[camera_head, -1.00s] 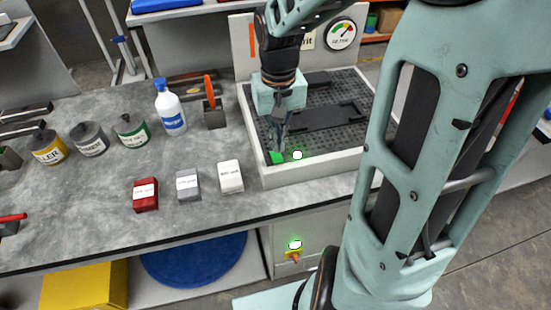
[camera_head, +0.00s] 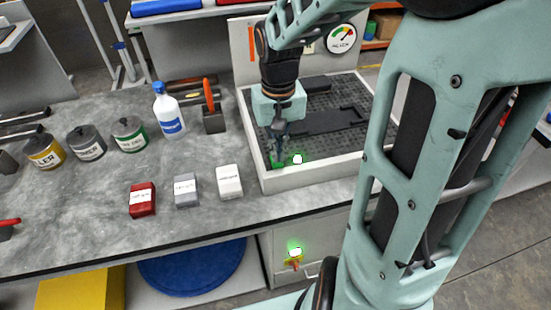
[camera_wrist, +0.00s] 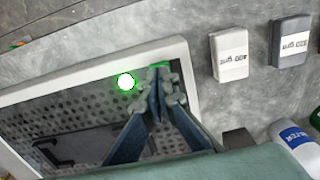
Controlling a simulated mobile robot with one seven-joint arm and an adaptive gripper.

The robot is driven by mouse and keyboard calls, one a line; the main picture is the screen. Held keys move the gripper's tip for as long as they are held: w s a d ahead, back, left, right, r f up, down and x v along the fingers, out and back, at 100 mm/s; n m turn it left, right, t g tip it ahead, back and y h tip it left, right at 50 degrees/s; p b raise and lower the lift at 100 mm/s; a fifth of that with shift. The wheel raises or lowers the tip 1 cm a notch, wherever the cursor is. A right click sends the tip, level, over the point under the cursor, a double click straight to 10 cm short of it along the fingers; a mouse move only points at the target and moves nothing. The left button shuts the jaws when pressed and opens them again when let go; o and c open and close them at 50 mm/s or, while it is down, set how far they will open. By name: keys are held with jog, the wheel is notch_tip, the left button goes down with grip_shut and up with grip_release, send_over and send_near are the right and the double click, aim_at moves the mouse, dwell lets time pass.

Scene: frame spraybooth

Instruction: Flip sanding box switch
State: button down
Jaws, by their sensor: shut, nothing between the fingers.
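The sanding box (camera_head: 315,175) is a pale-rimmed tray with a dark perforated floor at the right of the bench. In its near left corner is a small green part (camera_head: 275,164), which may be the switch, beside a glowing green-white light (camera_head: 297,158). My gripper (camera_head: 278,150) points down into that corner, shut and empty, its tips at or just over the green part. In the wrist view my fingertips (camera_wrist: 159,82) cover much of the green part (camera_wrist: 160,66), and the light (camera_wrist: 126,82) is beside them. I cannot tell whether they touch.
Red (camera_head: 142,200), grey (camera_head: 186,190) and white (camera_head: 229,182) blocks stand left of the box. A white bottle (camera_head: 168,110) and several cans are further left. A second green light (camera_head: 295,252) sits above a yellow-and-red part (camera_head: 293,264) on the front panel. A gauge (camera_head: 342,38) stands behind.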

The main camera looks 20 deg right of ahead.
aim_at(278, 164)
jog(key=shift+f+b, duration=0.9)
jog(key=shift+f, duration=0.25)
dwell(1.0)
jog(key=shift+s, duration=0.1)
notch_tip(278, 164, up, 7)
jog(key=p, duration=0.6)
dwell(0.6)
